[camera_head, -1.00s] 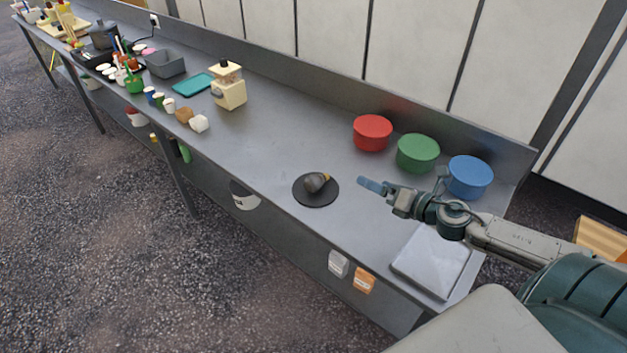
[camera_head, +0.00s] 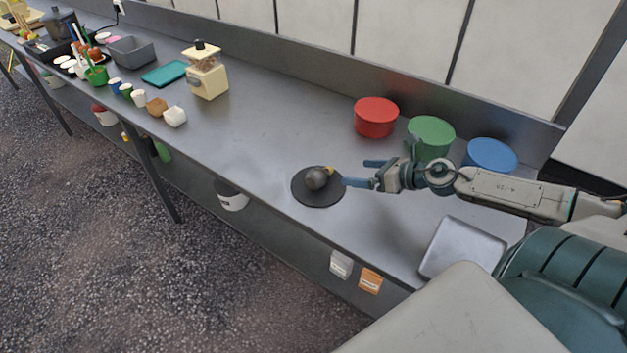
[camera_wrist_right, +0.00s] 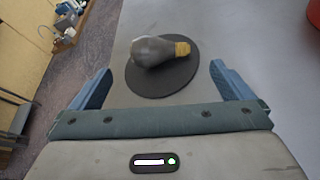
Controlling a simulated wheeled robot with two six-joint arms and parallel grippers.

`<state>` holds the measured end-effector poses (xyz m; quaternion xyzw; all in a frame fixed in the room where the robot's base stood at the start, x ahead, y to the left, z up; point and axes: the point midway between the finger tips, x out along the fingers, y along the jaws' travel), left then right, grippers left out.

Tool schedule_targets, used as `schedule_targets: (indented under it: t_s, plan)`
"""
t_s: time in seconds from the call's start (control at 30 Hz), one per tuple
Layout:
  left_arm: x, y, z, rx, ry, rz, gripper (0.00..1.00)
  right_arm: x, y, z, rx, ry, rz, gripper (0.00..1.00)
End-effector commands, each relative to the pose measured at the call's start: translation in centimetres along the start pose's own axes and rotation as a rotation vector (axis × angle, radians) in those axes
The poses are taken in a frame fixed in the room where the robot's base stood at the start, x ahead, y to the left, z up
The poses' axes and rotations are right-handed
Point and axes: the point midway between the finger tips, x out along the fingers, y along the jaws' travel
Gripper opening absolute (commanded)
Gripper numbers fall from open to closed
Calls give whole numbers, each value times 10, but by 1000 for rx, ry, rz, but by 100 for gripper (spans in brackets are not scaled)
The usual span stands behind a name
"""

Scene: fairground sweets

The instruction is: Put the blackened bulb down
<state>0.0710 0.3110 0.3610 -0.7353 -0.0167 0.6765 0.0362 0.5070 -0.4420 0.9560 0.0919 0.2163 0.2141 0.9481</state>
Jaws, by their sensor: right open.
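The blackened bulb (camera_head: 316,179) lies on its side on a round black mat (camera_head: 309,199) on the steel counter. In the right wrist view the dark bulb (camera_wrist_right: 152,51) has its brass base pointing right, and the black mat (camera_wrist_right: 160,85) lies under it. My right gripper (camera_head: 358,173) is open and empty, just right of the mat in the head view. In the wrist view its two blue fingers (camera_wrist_right: 155,82) stand wide apart on either side of the mat's near part, with the bulb beyond them, not between them. My left gripper is not in view.
Red (camera_head: 376,118), green (camera_head: 431,136) and blue (camera_head: 490,156) round tubs stand along the counter's back, close to my right arm. A pale square plate (camera_head: 462,248) lies at the right end. A cream dispenser (camera_head: 207,75) stands left. The counter between dispenser and mat is clear.

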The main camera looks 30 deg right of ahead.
Motion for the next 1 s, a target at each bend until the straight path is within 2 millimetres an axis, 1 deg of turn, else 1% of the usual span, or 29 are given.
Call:
schedule_targets:
  t_s: [0.03,0.27,0.53,0.8,1.0]
  plan:
    - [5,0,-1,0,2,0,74,2,-1,-4,0,-1,1,100]
    - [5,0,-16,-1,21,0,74,12,0,-2,1,-11,8,100]
    - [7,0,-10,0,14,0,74,30,-1,-3,3,-6,0,100]
    - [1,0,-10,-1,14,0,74,51,-1,-2,4,-6,-1,100]
    - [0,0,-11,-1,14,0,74,58,-1,-3,2,-2,-1,100]
